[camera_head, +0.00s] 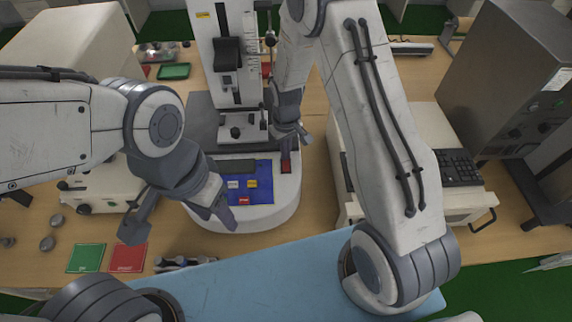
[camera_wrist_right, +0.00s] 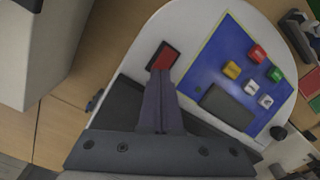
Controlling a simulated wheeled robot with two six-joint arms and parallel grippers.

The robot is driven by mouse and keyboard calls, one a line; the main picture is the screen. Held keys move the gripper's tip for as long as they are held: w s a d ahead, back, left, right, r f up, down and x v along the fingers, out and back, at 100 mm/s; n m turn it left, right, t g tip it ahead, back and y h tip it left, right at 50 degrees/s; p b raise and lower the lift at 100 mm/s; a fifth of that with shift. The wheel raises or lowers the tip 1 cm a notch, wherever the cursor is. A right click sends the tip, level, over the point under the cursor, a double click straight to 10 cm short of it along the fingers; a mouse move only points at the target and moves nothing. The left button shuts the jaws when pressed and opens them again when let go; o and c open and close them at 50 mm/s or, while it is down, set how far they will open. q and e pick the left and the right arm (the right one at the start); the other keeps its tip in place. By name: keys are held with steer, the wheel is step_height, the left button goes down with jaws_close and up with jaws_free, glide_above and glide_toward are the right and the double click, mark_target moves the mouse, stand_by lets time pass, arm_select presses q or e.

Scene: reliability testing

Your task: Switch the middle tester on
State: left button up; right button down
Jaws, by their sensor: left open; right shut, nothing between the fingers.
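The middle tester (camera_head: 262,216) is a white machine with a tall column and a rounded base; its base also shows in the right wrist view (camera_wrist_right: 202,24). A red switch (camera_head: 286,167) sits on the base, right of the blue panel; it is near the top middle of the right wrist view (camera_wrist_right: 163,56). My right gripper (camera_head: 287,150) is shut and empty, its fingertips (camera_wrist_right: 161,75) at the switch's near edge. I cannot tell if they press it. My left gripper (camera_head: 181,227) is open and empty, left of and in front of the base.
The blue panel (camera_head: 263,195) has several coloured buttons. A white machine (camera_head: 105,190) stands at left and a grey box machine (camera_head: 500,80) at right. Green (camera_head: 86,258) and red (camera_head: 128,258) squares lie at the front left. Bare wood (camera_head: 318,190) shows right of the base.

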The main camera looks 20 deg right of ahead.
steer(key=shift+f+b, duration=0.45)
steer(key=shift+f, duration=0.25)
steer(key=shift+r, duration=0.1)
steer(key=shift+r+p, duration=2.75)
steer(key=shift+r, duration=0.8)
